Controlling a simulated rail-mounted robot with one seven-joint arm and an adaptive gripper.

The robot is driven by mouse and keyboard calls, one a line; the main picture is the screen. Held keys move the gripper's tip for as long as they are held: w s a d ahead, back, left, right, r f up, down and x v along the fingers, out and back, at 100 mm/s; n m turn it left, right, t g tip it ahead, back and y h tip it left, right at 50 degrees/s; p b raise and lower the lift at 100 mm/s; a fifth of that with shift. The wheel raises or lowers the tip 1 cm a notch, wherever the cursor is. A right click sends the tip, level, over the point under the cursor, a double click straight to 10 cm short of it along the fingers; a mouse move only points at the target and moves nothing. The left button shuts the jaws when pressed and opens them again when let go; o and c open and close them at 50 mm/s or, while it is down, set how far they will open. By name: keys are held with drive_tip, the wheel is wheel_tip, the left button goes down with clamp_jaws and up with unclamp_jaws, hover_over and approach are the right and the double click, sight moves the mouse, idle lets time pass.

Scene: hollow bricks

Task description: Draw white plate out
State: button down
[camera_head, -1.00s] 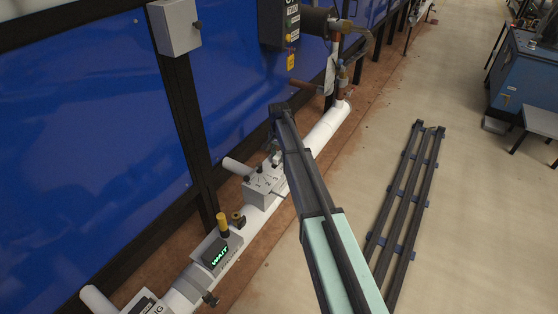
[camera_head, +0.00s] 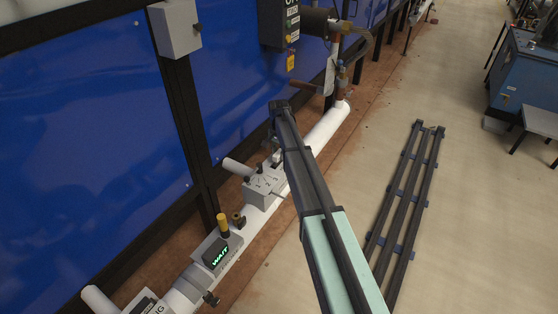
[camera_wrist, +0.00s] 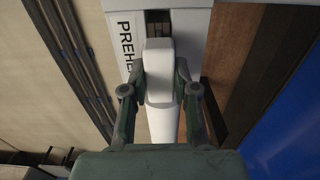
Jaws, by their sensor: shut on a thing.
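The white plate (camera_wrist: 159,58) shows in the wrist view as a pale block with rounded edges. It stands at the lower end of a dark slot (camera_wrist: 158,20) in a light housing lettered "PREHE" (camera_wrist: 127,45). My gripper (camera_wrist: 159,75) is shut on the plate, with one finger on each side. How far the plate sits in the slot is hard to tell. In the head view, my gripper (camera_head: 276,156) is small above the white pipe and partly hidden by my arm; the plate is not clear there.
A white pipe (camera_head: 327,127) runs along the blue wall panels (camera_head: 85,130). A grey control box (camera_head: 263,188) and a lit "WAIT" display (camera_head: 219,255) sit on it. Dark rails (camera_head: 407,205) lie on the floor to the right, with open floor around them.

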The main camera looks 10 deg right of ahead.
drive_tip(key=shift+r+p, duration=1.05)
drive_tip(key=shift+r, duration=1.05)
drive_tip(key=shift+r+p, duration=1.25)
drive_tip(key=shift+r, duration=1.2)
drive_tip(key=shift+s, duration=0.15)
drive_tip(key=s+r+p, duration=0.1)
drive_tip(key=s+r, duration=0.1)
drive_tip(key=s, duration=0.3)
drive_tip(key=shift+s+p, duration=0.3)
drive_tip(key=shift+s, duration=0.1)
